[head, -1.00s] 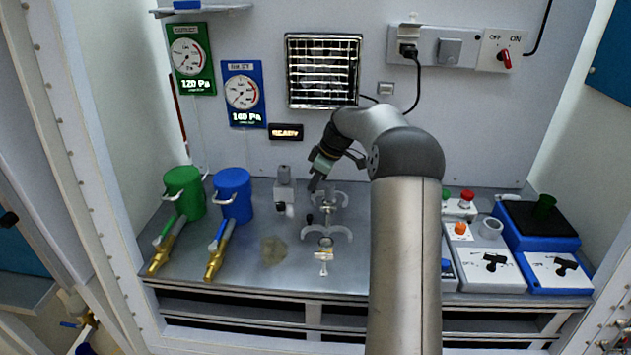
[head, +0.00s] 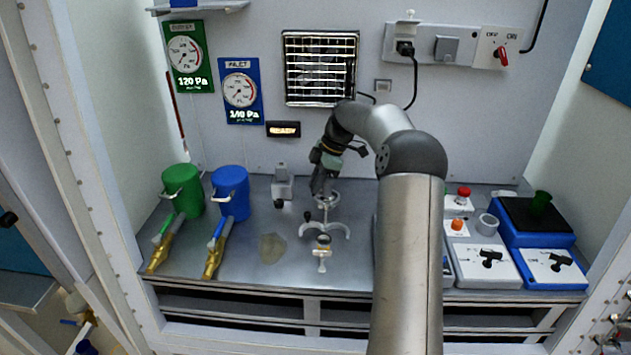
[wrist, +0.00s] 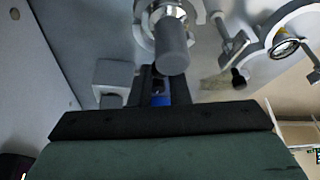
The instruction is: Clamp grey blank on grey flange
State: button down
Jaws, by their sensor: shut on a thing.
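The grey blank (wrist: 172,50) shows in the wrist view as a dark grey cylindrical grip at my fingertips. My gripper (wrist: 162,82) is shut on it. Bright metal rings (wrist: 163,12) lie around and beyond the grip; I cannot tell whether the blank is seated. In the head view my gripper (head: 320,188) points down at the rear flange (head: 328,200), apparently the grey one, and partly hides it. An open clamp with a dark knob (wrist: 238,78) hangs beside that flange; the knob also shows in the head view (head: 308,216).
A second flange (head: 323,241) stands in front, also seen in the wrist view (wrist: 286,46). A grey boxy fitting (head: 282,186) stands left of my gripper. Green (head: 182,190) and blue (head: 231,193) canisters stand farther left. Control boxes (head: 484,266) stand at right.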

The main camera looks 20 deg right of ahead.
dwell(0.3)
jog(key=c, duration=1.4)
grip_release()
jog(key=shift+r, duration=0.1)
jog(key=shift+r, duration=0.3)
jog(key=r, duration=0.3)
jog(key=shift+s, duration=0.2)
jog(key=s+a+r+b, duration=0.1)
jog(key=s+r, duration=0.2)
jog(key=s, duration=0.1)
jog(key=s+a+r+b, duration=0.1)
jog(key=s+r, duration=0.2)
jog(key=s, duration=0.1)
jog(key=s+a+r+b, duration=0.2)
jog(key=s+r, duration=0.1)
jog(key=s, duration=0.2)
jog(key=shift+s+r, duration=0.1)
jog(key=shift+o, duration=0.2)
